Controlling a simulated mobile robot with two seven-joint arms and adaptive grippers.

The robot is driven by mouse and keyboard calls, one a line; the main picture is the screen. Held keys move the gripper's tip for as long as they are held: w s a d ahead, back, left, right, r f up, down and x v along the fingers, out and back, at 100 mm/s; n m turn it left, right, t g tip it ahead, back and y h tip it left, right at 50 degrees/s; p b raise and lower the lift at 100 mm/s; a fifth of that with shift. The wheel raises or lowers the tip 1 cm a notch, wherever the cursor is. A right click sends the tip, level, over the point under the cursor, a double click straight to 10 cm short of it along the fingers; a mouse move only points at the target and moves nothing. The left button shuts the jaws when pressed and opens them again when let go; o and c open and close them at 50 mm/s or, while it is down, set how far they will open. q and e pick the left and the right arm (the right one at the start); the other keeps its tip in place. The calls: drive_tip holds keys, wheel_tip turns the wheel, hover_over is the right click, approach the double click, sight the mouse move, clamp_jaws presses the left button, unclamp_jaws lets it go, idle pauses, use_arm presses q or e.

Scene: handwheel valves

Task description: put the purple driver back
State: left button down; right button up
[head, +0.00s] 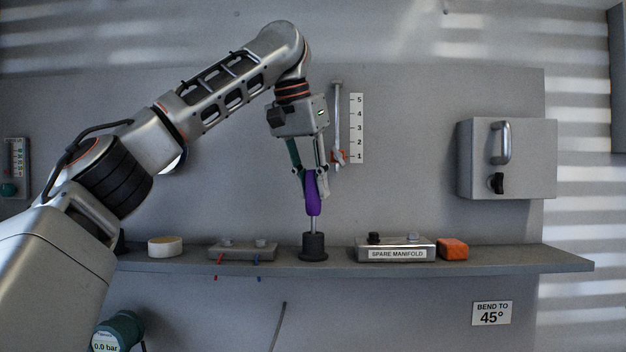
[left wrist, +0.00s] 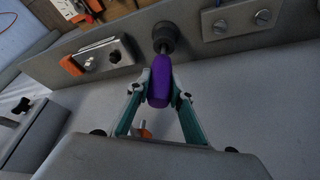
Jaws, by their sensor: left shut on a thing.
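The purple driver (head: 313,194) is upright, handle up, above the shelf. My left gripper (head: 315,192) is shut on its purple handle from above. The driver's metal shaft points down to the dark round holder (head: 313,247) on the shelf. The shaft's lower end meets the holder's top; how deep it sits in it I cannot tell. In the left wrist view the purple handle (left wrist: 160,82) is between the fingers, with the shaft toward the dark holder (left wrist: 165,36). My right gripper is in neither view.
The shelf (head: 480,262) also bears a manifold block (head: 242,250) left of the holder, and a spare manifold (head: 394,250) and an orange block (head: 453,249) right of it. A roll of tape (head: 165,246) lies farther left. A grey box (head: 507,158) is on the wall.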

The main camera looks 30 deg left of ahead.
sight(309, 171)
use_arm(q)
drive_tip(key=shift+f, duration=0.7)
drive_tip(key=c, duration=0.9)
unclamp_jaws()
drive_tip(key=shift+p+v, duration=1.3)
drive_tip(key=shift+p, duration=0.3)
drive_tip(key=shift+p+v, duration=1.05)
drive_tip(key=shift+v, duration=2.7)
